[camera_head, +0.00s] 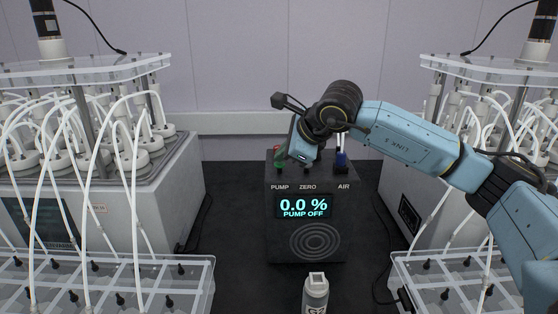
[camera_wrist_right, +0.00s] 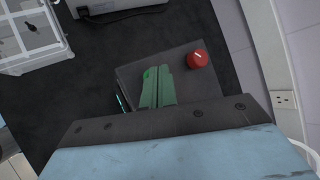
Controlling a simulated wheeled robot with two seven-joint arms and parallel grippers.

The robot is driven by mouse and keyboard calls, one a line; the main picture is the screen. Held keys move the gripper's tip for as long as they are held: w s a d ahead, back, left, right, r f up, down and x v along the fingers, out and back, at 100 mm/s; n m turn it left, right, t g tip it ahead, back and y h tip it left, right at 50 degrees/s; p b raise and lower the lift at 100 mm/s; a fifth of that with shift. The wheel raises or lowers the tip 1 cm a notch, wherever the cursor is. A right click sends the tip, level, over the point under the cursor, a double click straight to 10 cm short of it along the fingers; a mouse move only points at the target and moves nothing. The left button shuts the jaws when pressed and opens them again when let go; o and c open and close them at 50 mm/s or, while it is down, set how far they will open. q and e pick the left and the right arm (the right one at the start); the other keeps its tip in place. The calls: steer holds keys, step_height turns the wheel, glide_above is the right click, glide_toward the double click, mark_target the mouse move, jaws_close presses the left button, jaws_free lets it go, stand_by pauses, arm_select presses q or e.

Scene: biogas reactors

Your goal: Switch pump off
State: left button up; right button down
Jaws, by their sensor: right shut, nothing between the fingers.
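The dark control box (camera_head: 310,225) stands in the middle of the head view. Its display (camera_head: 303,207) reads "0.0 %" and "PUMP OFF". The labels PUMP, ZERO and AIR sit in a row above the display. My right gripper (camera_head: 281,160) is over the top of the box at its left side, by the PUMP label. In the wrist view its green fingers (camera_wrist_right: 158,88) are together and empty above the box top (camera_wrist_right: 190,85). The pump switch is largely hidden by the fingers, and I cannot tell if they touch it. My left gripper is out of view.
A red knob (camera_wrist_right: 198,59) is on the box top, beside the fingers. A blue fitting (camera_head: 341,160) stands by the AIR label. A white bottle (camera_head: 315,290) stands in front of the box. Reactor units with white tubes (camera_head: 90,180) flank it left and right.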

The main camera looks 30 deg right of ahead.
mark_target(284, 164)
steer(key=shift+r, duration=0.45)
steer(key=shift+r, duration=0.1)
step_height(284, 164, up, 6)
steer(key=p, duration=0.4)
